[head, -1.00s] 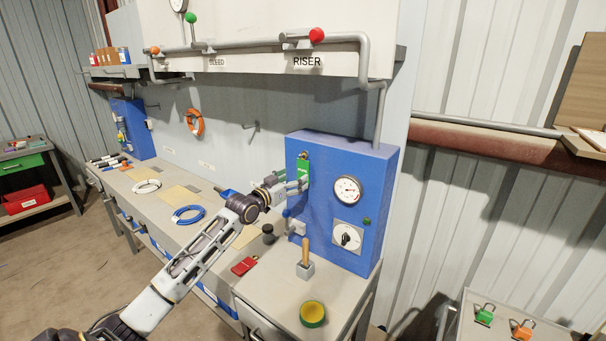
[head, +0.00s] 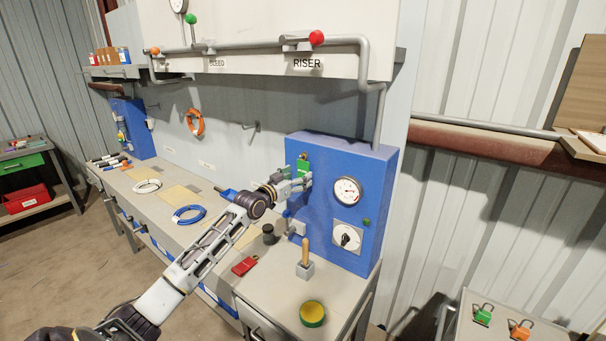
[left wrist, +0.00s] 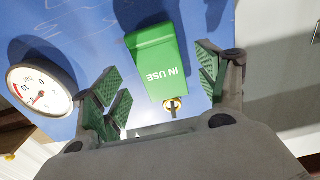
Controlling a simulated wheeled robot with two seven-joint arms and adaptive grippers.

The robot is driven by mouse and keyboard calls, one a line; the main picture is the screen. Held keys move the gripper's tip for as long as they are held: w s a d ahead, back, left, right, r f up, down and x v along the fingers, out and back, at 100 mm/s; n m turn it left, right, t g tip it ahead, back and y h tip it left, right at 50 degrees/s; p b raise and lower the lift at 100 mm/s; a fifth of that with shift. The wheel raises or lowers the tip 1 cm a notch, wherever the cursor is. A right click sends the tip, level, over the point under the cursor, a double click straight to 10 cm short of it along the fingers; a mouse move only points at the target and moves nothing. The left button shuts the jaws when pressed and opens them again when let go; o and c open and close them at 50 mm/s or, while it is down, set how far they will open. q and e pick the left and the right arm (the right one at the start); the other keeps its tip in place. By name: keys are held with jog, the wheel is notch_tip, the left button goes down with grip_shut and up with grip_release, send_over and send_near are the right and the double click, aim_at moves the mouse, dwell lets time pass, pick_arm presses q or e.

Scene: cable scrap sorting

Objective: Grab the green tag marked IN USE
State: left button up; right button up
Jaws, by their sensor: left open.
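The green tag (left wrist: 157,62) marked IN USE hangs on the face of the blue panel box, with a brass ring or hook at its end in the left wrist view. In the head view the green tag (head: 303,165) shows at the upper left of the blue box, partly hidden by my gripper. My left gripper (head: 302,181) is at the tag, its fingers spread. In the left wrist view my left gripper (left wrist: 163,90) is open, with one green-padded finger on each side of the tag and a gap on both sides. My right gripper is not in view.
The blue box (head: 325,230) carries a gauge (head: 347,191) and a dial (head: 347,237). On the bench below are a red tag (head: 244,266), a wooden-handled tool (head: 305,252) and a yellow-green bowl (head: 312,314). A grey pipe (head: 379,115) runs above the box.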

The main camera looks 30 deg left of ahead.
pick_arm(q)
jog(key=shift+w, duration=1.25)
jog(key=c, duration=0.9)
